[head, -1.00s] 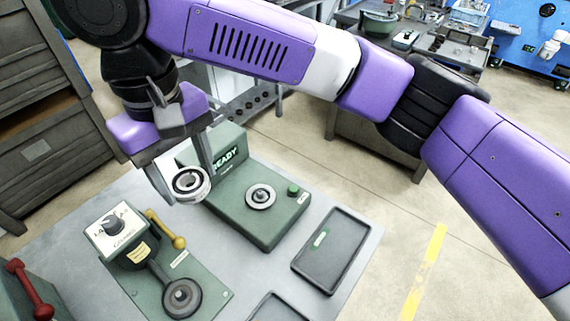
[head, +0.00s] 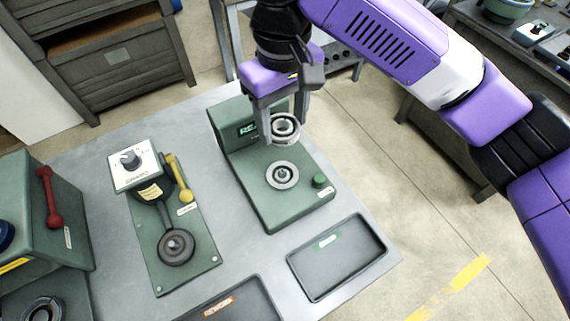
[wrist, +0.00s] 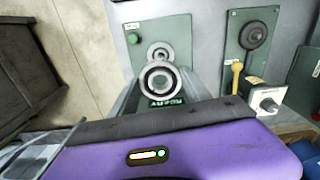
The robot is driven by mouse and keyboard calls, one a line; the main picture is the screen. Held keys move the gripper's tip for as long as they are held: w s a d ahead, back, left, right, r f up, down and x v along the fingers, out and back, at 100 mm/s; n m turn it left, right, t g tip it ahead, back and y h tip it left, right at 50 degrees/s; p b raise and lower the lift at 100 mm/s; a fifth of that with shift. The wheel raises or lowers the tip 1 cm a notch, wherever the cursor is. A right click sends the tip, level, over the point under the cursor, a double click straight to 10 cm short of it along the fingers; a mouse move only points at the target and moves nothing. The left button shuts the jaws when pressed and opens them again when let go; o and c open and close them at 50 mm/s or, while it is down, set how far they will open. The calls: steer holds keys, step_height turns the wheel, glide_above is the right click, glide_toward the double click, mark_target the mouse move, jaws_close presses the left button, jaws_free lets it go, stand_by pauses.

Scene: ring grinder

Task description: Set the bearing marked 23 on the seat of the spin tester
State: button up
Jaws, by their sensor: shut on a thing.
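My gripper (head: 285,132) is shut on a ring-shaped steel bearing (head: 286,127), held tilted in the air. The bearing also shows between the fingers in the wrist view (wrist: 160,81). I cannot read a number on it. The spin tester (head: 265,205) is a green machine with a small display, partly hidden behind my gripper, and a green button (head: 319,181). Its round seat (head: 282,175) with a central post lies just below and in front of the held bearing, with a gap between them. In the wrist view the seat (wrist: 159,52) shows just beyond the bearing.
A green device with a dial (head: 131,160) and a yellow lever (head: 180,180) stands left of the tester. A machine with a red lever (head: 48,196) is at far left. An empty-looking tray (head: 338,272) lies at front right, another tray (head: 236,304) at the front edge.

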glide_above(283, 171)
step_height(283, 171, down, 10)
steer(key=shift+r+b, duration=0.2)
steer(key=shift+b, duration=0.25)
steer(key=shift+f, duration=2.6)
steer(key=shift+f, duration=0.15)
steer(key=o, duration=1.7)
steer(key=shift+c, duration=0.2)
step_height(283, 171, up, 12)
